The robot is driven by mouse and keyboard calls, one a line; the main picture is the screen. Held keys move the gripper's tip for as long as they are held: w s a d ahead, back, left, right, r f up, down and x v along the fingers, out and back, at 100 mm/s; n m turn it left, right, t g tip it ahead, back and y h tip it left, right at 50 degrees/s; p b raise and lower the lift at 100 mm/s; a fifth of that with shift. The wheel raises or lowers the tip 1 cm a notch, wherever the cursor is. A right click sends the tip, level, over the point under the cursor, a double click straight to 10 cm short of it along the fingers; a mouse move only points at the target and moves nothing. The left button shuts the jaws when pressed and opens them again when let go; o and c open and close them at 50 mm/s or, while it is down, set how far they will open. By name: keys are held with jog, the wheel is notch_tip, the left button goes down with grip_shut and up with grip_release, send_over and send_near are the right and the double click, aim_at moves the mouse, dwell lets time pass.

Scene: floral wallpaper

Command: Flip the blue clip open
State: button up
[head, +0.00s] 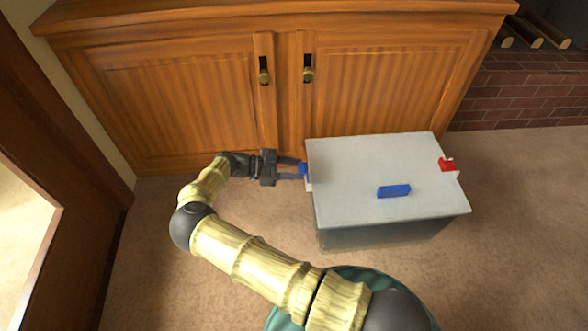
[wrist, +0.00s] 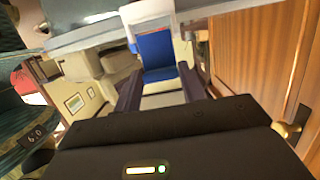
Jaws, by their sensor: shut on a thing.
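A grey-lidded box (head: 350,165) stands on the carpet in front of a wooden cabinet. The blue clip (head: 303,168) is on the box's left side, just below the lid edge. In the wrist view the blue clip (wrist: 155,48) faces me on a white mount. My gripper (head: 301,170) reaches it from the left, and its fingers (wrist: 160,80) flank the clip and are shut on it. The finger contact itself is small and partly hidden. A red clip (head: 447,165) sits on the right side of the box.
A blue handle (head: 394,190) stands on the lid. The wooden cabinet (head: 200,95) is close behind my gripper and the box. A brick hearth (head: 520,90) is at the back right. Open carpet (head: 520,240) lies to the right.

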jog(key=shift+a+f, duration=0.15)
jog(key=o, duration=1)
jog(key=shift+v, duration=8.65)
